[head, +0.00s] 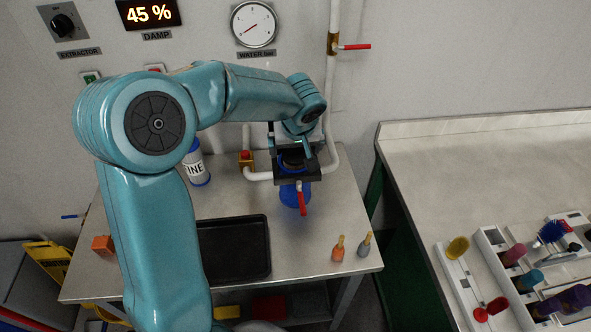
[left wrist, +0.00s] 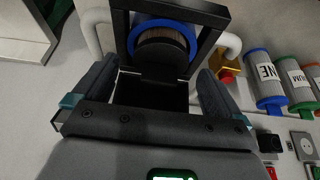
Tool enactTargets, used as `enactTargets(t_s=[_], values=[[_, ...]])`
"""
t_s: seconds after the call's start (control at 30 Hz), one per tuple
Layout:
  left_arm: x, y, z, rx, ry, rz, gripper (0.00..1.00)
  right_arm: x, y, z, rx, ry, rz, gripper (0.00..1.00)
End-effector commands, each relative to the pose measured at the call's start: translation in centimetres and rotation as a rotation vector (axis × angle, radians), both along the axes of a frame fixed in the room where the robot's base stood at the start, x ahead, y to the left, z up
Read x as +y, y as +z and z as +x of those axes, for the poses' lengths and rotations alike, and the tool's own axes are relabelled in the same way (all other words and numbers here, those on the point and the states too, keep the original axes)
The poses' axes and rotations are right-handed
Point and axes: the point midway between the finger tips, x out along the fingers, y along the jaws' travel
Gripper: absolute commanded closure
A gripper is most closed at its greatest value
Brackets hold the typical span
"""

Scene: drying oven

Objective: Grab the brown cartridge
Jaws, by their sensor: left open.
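The brown cartridge (left wrist: 160,42) shows in the left wrist view as a ribbed brown cylinder inside a blue ring, within a black square frame (left wrist: 212,18). In the head view its brownish top (head: 292,161) sits in the black frame, above a blue body (head: 290,193). My left gripper (head: 292,143) is at the frame, close to the cartridge. In the left wrist view the gripper (left wrist: 157,68) is open, with its fingers apart on either side below the cartridge. My right gripper is not in view.
White pipes and a yellow-and-red valve (head: 246,160) are close beside the frame. A labelled canister (head: 196,168) stands behind my left arm. A black tray (head: 262,262) and two small bottles (head: 338,248) are on the table. A second counter (head: 410,150) is at right.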

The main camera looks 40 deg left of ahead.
Motion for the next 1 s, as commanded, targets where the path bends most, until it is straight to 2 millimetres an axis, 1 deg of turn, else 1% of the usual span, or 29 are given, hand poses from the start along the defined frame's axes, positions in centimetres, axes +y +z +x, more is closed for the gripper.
enactTargets(t_s=[0.03,0.13,0.33,0.37,0.4,0.47,0.5,0.57,0.6,0.63,0.87,1.0], values=[[0.2,-0.6,0.2,0.002,-0.001,-0.001,0.01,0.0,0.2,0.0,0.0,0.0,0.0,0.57],[0.4,-1.3,0.5,0.001,0.0,-0.001,0.01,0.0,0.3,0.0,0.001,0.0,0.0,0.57],[0.4,-1.4,0.5,-0.002,-0.001,0.0,0.01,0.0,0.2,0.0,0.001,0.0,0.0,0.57],[0.4,-1.4,0.5,-0.002,-0.001,0.0,0.04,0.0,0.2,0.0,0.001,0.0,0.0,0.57],[0.4,-1.4,0.5,-0.002,-0.001,0.0,0.17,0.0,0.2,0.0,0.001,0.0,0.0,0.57],[0.4,-1.4,0.5,-0.002,-0.001,0.0,0.37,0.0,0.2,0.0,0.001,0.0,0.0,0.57],[0.4,-1.4,0.5,-0.002,-0.001,0.0,0.5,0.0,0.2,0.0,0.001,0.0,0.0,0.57],[0.4,-1.4,0.5,-0.001,0.0,0.0,0.69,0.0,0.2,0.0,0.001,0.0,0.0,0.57],[0.4,-1.4,0.5,-0.001,0.0,0.0,0.82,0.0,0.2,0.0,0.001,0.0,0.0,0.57],[0.4,-1.3,0.5,-0.002,-0.001,0.0,0.85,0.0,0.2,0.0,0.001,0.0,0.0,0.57],[0.4,-1.3,0.5,-0.002,-0.001,0.0,0.85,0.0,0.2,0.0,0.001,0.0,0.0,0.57],[0.4,-0.4,0.6,-0.004,0.001,0.001,0.85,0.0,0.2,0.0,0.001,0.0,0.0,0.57]])
